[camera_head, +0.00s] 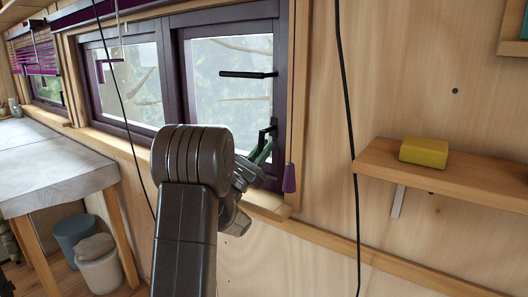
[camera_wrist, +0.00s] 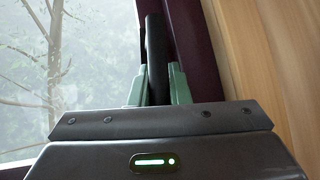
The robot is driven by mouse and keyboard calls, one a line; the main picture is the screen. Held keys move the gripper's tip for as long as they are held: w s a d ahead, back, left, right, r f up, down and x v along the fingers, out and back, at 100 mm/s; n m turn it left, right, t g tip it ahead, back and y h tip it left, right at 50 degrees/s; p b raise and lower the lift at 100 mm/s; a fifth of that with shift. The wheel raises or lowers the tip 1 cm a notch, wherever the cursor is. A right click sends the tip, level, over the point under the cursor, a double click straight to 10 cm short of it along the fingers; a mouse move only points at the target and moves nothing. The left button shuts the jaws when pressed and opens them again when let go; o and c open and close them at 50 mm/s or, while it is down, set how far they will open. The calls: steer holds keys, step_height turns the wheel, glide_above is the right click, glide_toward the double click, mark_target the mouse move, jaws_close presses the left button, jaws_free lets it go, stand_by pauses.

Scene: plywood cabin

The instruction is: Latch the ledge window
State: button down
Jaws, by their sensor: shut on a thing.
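The ledge window (camera_head: 232,80) has a dark purple frame, and its right sash looks closed or nearly so; I cannot tell which. A lower black handle (camera_head: 270,131) is at the right side of this sash. An upper black handle (camera_head: 248,74) lies horizontally across the glass, higher on the same side. My gripper (camera_head: 263,153) is at the lower handle, partly hidden by my arm. In the wrist view the green fingers of my gripper (camera_wrist: 158,88) are shut on the lower handle (camera_wrist: 155,50), which stands upright beside the purple frame.
A wooden shelf (camera_head: 455,178) with a yellow block (camera_head: 424,152) juts from the wall at right. A black cable (camera_head: 351,130) hangs between shelf and window. A purple tassel (camera_head: 289,178) hangs by the window's right edge. A grey-topped table (camera_head: 50,165) and bins (camera_head: 98,262) stand left.

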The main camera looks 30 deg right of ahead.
steer(key=shift+t, duration=0.3)
steer(key=c, duration=1.4)
jaws_free()
steer(key=shift+w+f, duration=0.1)
steer(key=shift+o, duration=0.2)
